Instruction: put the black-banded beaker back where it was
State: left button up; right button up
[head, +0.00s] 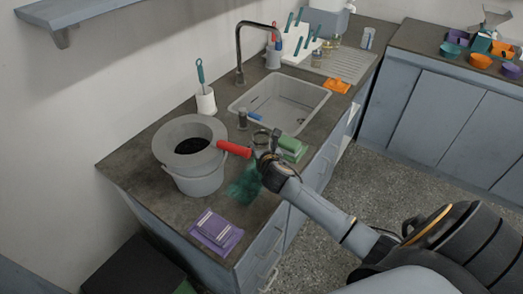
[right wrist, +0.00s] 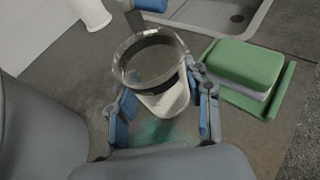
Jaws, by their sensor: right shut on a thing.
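The black-banded beaker (right wrist: 150,66) is clear glass with a dark band below its rim and a pale lower part. In the right wrist view it sits between the blue-padded fingers of my right gripper (right wrist: 160,104), which is shut on it. In the head view the beaker (head: 260,137) shows small, just beyond my right gripper (head: 266,158), over the counter in front of the sink. I cannot tell whether its base touches the counter; its lower part is partly hidden. A teal-green patch (head: 245,187) lies on the counter near the gripper. My left gripper is not in view.
A grey bucket with a wide ring-shaped top (head: 193,180) and a red handle (head: 233,149) stand left of the gripper. A green sponge on a tray (head: 291,148) is close right.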

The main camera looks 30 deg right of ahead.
jog(key=shift+f, duration=1.05)
jog(key=o, duration=1.3)
jog(key=shift+w, duration=0.1)
jog(key=shift+r, duration=0.2)
jog(key=v, duration=1.2)
